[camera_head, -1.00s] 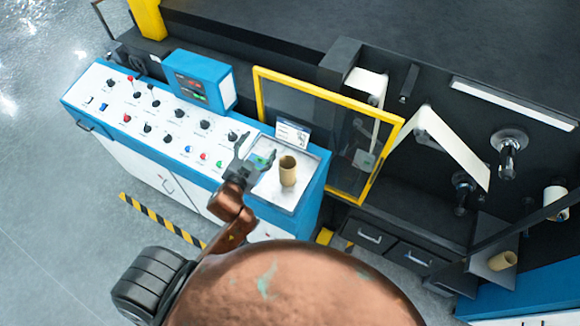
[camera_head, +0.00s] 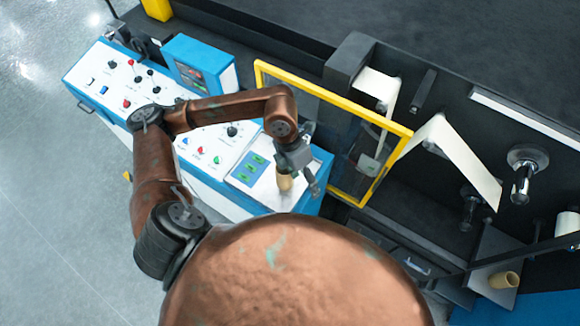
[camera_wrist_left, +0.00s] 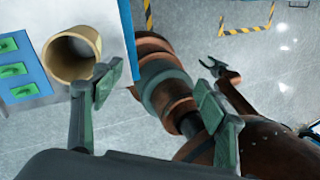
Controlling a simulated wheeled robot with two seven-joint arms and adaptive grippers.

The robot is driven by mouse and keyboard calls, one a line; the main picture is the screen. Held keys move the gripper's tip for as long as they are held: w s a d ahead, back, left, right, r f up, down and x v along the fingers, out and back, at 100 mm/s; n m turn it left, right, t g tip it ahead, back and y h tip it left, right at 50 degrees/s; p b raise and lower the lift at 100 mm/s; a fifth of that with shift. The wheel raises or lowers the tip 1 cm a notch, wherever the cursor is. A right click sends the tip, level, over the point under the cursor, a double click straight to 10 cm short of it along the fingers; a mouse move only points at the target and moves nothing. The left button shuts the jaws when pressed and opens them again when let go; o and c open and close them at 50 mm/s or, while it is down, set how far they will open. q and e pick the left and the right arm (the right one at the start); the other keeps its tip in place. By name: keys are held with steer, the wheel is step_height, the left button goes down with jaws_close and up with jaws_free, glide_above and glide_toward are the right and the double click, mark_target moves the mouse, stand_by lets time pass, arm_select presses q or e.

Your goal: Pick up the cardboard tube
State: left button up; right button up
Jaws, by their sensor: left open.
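The tan cardboard tube (camera_head: 285,182) stands upright on a pale metal tray (camera_head: 272,200) at the right end of the console. In the left wrist view the tube (camera_wrist_left: 70,57) shows its open top at upper left. My left gripper (camera_head: 298,176) is over the tray, close to the tube and partly covering it. Its fingers (camera_wrist_left: 155,88) are spread with nothing between them; the tube lies outside, beyond the left finger, whose tip overlaps its rim. Touching cannot be told. My right gripper (camera_wrist_left: 217,67) shows far off in the left wrist view, jaws apart.
Green labels (camera_head: 250,166) on a blue plate lie beside the tube. The control panel (camera_head: 205,143) has knobs and buttons. A yellow-framed guard (camera_head: 375,188) stands right of the tray. Another tan tube (camera_head: 504,280) lies at lower right.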

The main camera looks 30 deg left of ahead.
mark_target(284, 181)
arm_select(q)
steer(key=w+a+y, duration=0.3)
steer(key=a+y, duration=0.1)
steer(key=a, duration=0.4)
steer(key=shift+n+t, duration=0.3)
steer(key=f+p, duration=0.1)
steer(key=f, duration=0.1)
steer(key=f+p, duration=0.1)
steer(key=f, duration=0.2)
steer(key=w+f+p, duration=0.1)
steer(key=f, duration=0.1)
steer(key=shift+a+f, duration=0.35)
steer(key=shift+a, duration=0.05)
arm_select(e)
steer(key=r, duration=0.2)
steer(key=shift+w+r, duration=0.35)
steer(key=shift+r, duration=0.05)
arm_select(q)
steer(key=c, duration=1.3)
arm_select(e)
steer(key=shift+w, duration=0.15)
arm_select(q)
steer(key=shift+o, duration=0.2)
